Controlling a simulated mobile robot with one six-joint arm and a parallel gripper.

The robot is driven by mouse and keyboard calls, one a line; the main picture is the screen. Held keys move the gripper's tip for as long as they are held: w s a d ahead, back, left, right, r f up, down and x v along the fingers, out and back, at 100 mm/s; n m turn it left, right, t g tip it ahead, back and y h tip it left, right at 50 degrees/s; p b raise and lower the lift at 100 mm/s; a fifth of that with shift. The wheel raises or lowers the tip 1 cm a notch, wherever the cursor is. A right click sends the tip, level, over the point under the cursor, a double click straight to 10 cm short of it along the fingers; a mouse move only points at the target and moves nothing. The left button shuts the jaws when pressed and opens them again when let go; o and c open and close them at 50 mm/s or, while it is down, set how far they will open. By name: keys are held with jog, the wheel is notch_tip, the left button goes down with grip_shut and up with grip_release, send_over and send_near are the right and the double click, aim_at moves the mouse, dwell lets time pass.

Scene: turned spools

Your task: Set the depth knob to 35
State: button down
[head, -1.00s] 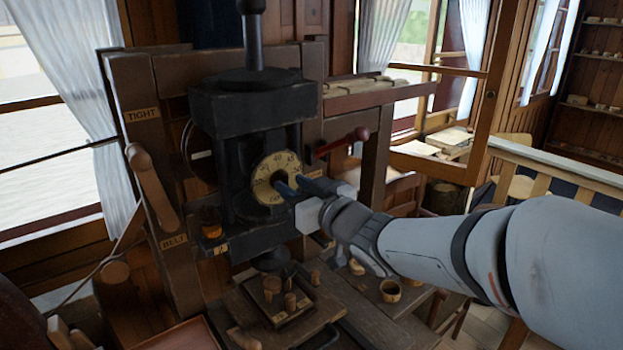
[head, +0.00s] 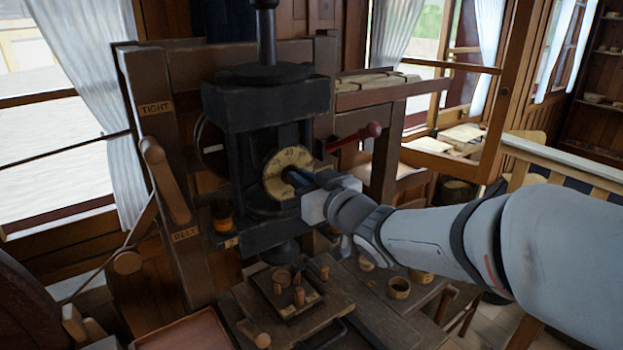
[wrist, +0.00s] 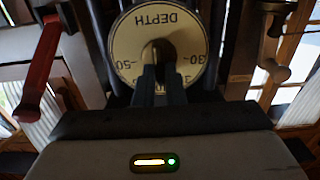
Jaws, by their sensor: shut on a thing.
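The depth dial (head: 282,165) is a round cream plate with dark numbers on the front of the black machine head. In the wrist view the dial (wrist: 128,40) appears upside down, with DEPTH, 50 and 30 readable. The dark depth knob (wrist: 159,48) stands at its centre. My gripper (head: 297,180) reaches in from the right. Its two fingers, also in the wrist view (wrist: 160,75), are shut on the knob. The fingers cover the lower part of the scale, and I cannot read the exact setting.
A red-handled lever (head: 358,137) sticks out right of the dial. A wooden lever (head: 165,180) stands on the left post between the TIGHT and BELT labels. Small turned pieces stand on a tray (head: 268,300) below. A small cup (head: 399,287) sits on the bench.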

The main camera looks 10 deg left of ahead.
jog(key=shift+s+a+n+b, duration=0.1)
jog(key=shift+s+n+b, duration=0.05)
jog(key=shift+n+b, duration=1.95)
jog(key=shift+s+n+b, duration=0.15)
jog(key=shift+n+b, duration=1.55)
jog(key=shift+b, duration=0.7)
jog(key=shift+r, duration=0.15)
jog(key=c, duration=1.6)
grip_release()
jog(key=shift+a, duration=0.15)
jog(key=shift+o, duration=0.5)
jog(key=shift+f, duration=0.2)
